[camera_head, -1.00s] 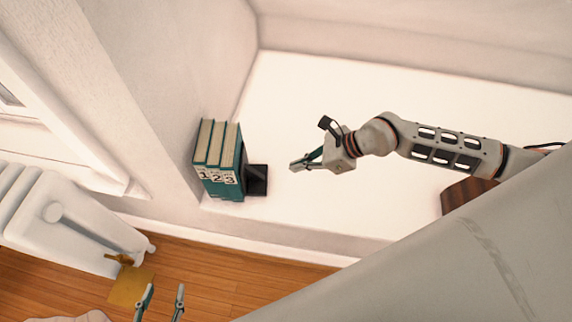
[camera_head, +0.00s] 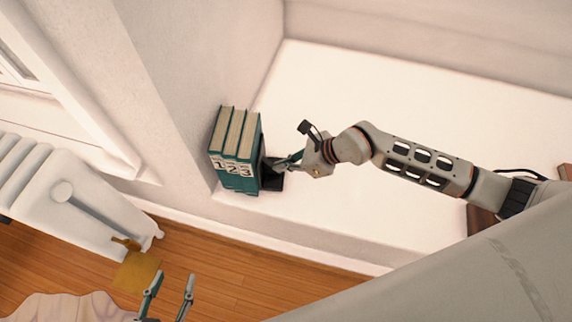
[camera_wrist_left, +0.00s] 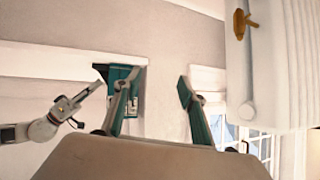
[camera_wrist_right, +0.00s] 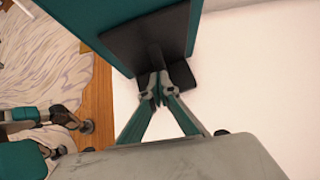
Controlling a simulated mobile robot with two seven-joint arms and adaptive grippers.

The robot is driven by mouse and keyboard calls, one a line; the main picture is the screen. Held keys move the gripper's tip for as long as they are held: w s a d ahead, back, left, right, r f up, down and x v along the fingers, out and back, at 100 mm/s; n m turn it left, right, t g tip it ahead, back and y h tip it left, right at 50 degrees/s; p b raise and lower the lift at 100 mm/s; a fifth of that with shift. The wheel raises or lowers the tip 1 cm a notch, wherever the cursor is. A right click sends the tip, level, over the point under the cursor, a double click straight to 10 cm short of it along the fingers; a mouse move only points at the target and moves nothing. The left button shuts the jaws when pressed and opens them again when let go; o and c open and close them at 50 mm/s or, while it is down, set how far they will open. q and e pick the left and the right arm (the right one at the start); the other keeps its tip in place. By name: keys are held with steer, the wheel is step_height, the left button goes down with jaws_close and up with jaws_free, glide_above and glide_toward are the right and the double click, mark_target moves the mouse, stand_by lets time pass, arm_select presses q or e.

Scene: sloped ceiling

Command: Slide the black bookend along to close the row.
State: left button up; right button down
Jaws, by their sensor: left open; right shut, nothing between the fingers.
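Three teal books (camera_head: 234,150) numbered 1, 2 and 3 stand upright in a row against the wall at the left end of the white ledge. The black bookend (camera_head: 272,182) stands at the right side of book 3. It fills the top of the right wrist view (camera_wrist_right: 152,40), with its upright plate close against the teal cover. My right gripper (camera_head: 278,163) is shut and empty, its fingertips at the bookend's plate (camera_wrist_right: 158,88); contact looks likely but is not certain. My left gripper (camera_head: 172,290) is open and empty, low over the floor, away from the books.
A brown wooden object (camera_head: 482,220) lies at the right, partly hidden by my arm. A white radiator (camera_head: 70,205) stands at the left, above the wooden floor (camera_head: 225,265).

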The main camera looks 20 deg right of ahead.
arm_select(q)
steer(key=shift+a+f+p, duration=0.2)
steer(key=shift+a+p, duration=0.4)
steer(key=shift+a, duration=0.05)
